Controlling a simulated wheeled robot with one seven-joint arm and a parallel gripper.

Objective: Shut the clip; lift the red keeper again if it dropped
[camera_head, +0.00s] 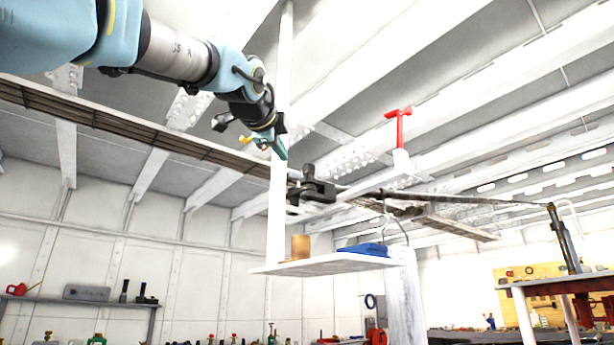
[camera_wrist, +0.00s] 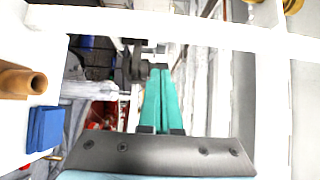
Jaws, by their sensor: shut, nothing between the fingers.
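My gripper (camera_head: 280,150) hangs from the arm at upper left, its teal fingers together and empty. The fingers also show in the wrist view (camera_wrist: 159,72), pointing toward a dark clip. The black clip (camera_head: 311,188) sits beside the white upright post, below and right of my fingertips, apart from them in the head view. It shows partly in the wrist view (camera_wrist: 134,62); I cannot tell whether its jaw is open or shut. The red keeper (camera_head: 398,126), T-shaped, stands upright and raised on a white block at the end of a white arm.
A white shelf (camera_head: 300,268) below the clip carries a tan tube (camera_head: 300,247) and a blue block (camera_head: 363,249). A dark rod (camera_head: 460,200) runs right from near the clip. The white post (camera_head: 277,215) stands close to my gripper. A workbench (camera_head: 560,282) is at right.

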